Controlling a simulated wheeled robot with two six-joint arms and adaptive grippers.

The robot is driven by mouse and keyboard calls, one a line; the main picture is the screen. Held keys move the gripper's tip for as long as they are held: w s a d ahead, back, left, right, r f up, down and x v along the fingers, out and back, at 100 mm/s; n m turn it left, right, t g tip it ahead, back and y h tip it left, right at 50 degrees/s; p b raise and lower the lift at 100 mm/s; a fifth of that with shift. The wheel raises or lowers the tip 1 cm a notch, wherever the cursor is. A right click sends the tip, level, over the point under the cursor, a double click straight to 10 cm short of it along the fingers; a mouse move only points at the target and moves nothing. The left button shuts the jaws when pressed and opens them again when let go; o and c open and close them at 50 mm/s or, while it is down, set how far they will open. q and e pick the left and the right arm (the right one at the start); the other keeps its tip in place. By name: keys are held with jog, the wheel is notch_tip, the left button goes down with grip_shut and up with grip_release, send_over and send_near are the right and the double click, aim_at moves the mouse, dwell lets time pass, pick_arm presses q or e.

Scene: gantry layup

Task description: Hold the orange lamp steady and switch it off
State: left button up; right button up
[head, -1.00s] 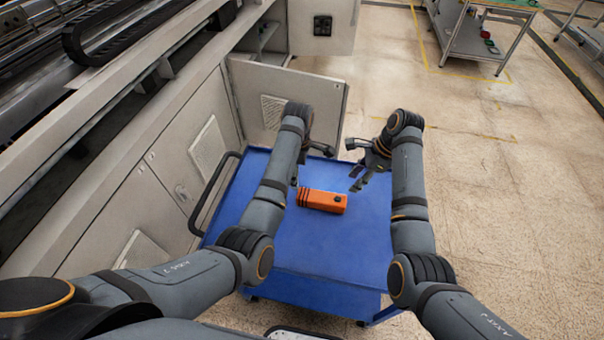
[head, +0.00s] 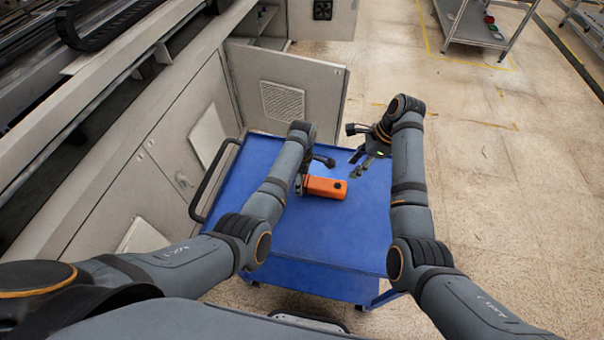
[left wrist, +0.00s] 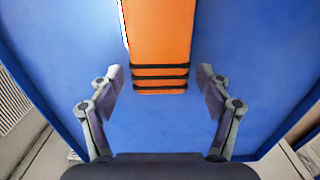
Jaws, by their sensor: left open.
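The orange lamp (head: 325,188) lies on the blue cart top, with a dark round button (head: 338,185) near its right end. My left gripper (head: 301,184) is at the lamp's left end and hides part of it. In the left wrist view, the lamp (left wrist: 160,40) shows dark ribs at its near end. The open left fingers (left wrist: 161,78) stand on either side of that end, with a gap on both sides. My right gripper (head: 359,166) is beyond the lamp's right end, apart from it, with its fingers spread and empty.
The blue cart (head: 330,238) has free surface around the lamp. A dark handle (head: 213,180) runs along its left side. A grey machine with an open cabinet door (head: 285,92) stands at the left and behind. Open floor lies to the right.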

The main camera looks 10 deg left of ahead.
pick_arm(q)
jog(key=shift+c, duration=0.2)
jog(key=c, duration=1.4)
pick_arm(e)
jog(key=shift+c, duration=0.4)
pick_arm(q)
jog(key=shift+o, duration=0.2)
pick_arm(e)
grip_shut()
